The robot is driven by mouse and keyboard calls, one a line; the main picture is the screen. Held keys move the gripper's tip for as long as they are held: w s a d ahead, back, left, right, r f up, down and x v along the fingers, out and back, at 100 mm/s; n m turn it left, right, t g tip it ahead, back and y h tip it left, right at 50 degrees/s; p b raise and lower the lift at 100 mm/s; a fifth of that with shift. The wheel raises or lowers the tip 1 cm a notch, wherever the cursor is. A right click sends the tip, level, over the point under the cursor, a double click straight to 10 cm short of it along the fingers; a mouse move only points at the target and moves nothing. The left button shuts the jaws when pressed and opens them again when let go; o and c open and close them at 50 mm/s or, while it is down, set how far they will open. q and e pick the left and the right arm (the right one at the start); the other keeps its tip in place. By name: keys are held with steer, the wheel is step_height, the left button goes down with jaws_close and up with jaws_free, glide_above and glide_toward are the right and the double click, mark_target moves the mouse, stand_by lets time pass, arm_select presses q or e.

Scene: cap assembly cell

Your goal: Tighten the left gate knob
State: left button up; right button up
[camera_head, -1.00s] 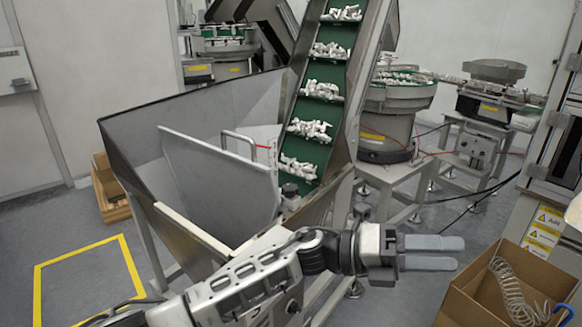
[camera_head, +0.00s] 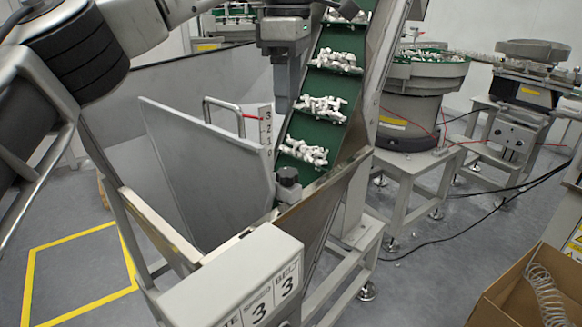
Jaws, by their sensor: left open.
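A dark gate knob (camera_head: 288,177) stands at the right end of the grey gate plate (camera_head: 195,160), beside the green belt. I see only this one knob clearly. My left gripper (camera_head: 283,100) comes in from the upper left. It points down above the knob, with a clear gap between its fingertips and the knob. It is open and empty, seen nearly edge-on, so its two fingers overlap. My right gripper is out of view.
The green inclined belt (camera_head: 319,133) carries white parts close behind the gripper. A bent handle (camera_head: 208,104) and a numbered scale (camera_head: 265,128) stand beside the gate. A control box (camera_head: 215,285) is in front. A cardboard box (camera_head: 500,312) is at lower right.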

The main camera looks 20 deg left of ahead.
mark_target(289, 172)
arm_select(q)
step_height(289, 172, down, 14)
steer(key=shift+r+b, duration=0.1)
steer(key=shift+b, duration=0.35)
steer(key=c, duration=1)
